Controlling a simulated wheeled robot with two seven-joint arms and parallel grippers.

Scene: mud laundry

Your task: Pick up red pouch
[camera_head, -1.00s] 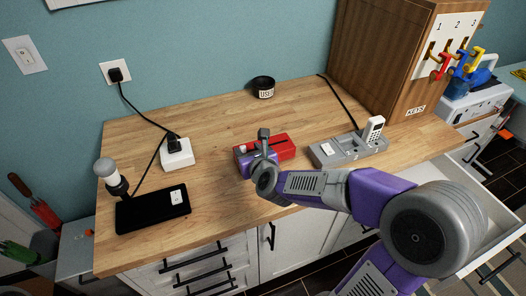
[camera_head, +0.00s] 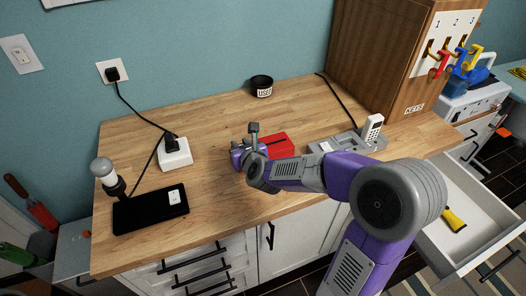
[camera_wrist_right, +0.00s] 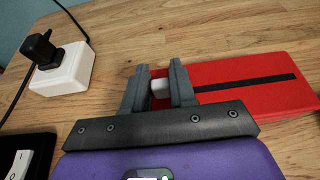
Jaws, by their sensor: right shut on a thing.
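The red pouch (camera_head: 279,145) is a flat red block shape at the middle of the wooden counter. In the right wrist view it shows a black stripe along its top (camera_wrist_right: 260,74). My right gripper (camera_head: 253,130) is at the pouch's left end, partly covering it. In the right wrist view its two grey fingers (camera_wrist_right: 158,88) are closed on a small pale tab at that end. The pouch looks level and appears to lie on the counter; I see no clear gap under it. My left gripper is not in view.
A grey phone base with a white handset (camera_head: 372,127) stands right of the pouch. A white power adapter (camera_head: 174,153), a black flat box (camera_head: 150,210) and a lamp-like bulb (camera_head: 104,172) are at the left. A black cup (camera_head: 261,86) is behind. An open drawer (camera_head: 480,222) is at right.

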